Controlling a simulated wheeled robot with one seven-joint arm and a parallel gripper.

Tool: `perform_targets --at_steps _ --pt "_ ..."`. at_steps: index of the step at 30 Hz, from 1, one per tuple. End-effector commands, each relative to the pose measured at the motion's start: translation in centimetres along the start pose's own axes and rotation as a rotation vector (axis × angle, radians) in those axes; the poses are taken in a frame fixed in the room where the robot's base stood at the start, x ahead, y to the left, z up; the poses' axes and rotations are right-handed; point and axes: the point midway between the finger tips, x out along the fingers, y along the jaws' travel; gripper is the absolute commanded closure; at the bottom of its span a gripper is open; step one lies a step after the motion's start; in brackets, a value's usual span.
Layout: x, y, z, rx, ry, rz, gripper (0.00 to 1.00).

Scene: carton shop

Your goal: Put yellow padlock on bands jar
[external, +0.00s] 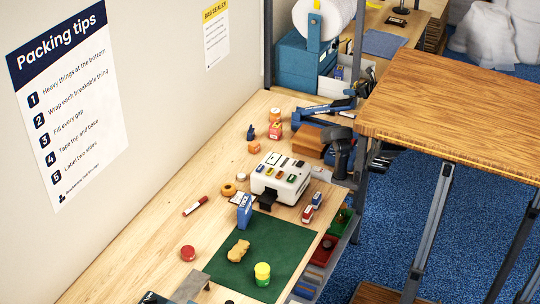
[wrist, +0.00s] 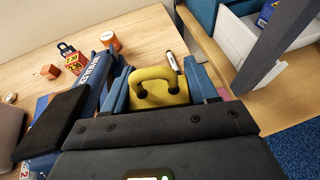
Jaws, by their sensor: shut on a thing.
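The yellow padlock (wrist: 172,94) sits between the two blue fingers of my gripper (wrist: 158,86) in the wrist view. The gripper is shut on it, with the shackle towards the far side. I cannot make out the padlock in the external view. An orange jar (wrist: 110,42) stands on the wooden bench beyond the gripper, to its left, apart from the padlock; it also shows in the external view (external: 275,114). A yellow and green jar (external: 262,274) stands on the green mat (external: 285,240). The labels are too small to tell which is the bands jar.
A blue tool with lettering (wrist: 92,80) lies close left of my gripper. A marker (wrist: 172,62) lies just beyond the padlock. A white machine (external: 281,178) stands mid-bench. Bare bench lies along the wall.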

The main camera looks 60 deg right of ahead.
Motion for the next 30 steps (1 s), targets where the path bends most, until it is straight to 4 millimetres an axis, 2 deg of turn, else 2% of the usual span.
perform_targets --at_steps 1,4,11,20,26,30 --pt "-0.7 -0.1 1.9 -0.006 -0.005 -0.003 0.86" --pt "-1.5 0.0 4.4 -0.003 -0.005 -0.005 0.86" --pt "2.1 -1.3 7.3 0.051 -0.003 -0.124 0.86" --pt "8.0 -1.4 11.3 0.130 -0.003 -0.307 0.86" --pt "12.3 0.3 12.8 0.172 -0.002 -0.409 0.86" --pt "15.3 2.5 13.3 0.196 -0.001 -0.466 0.86"
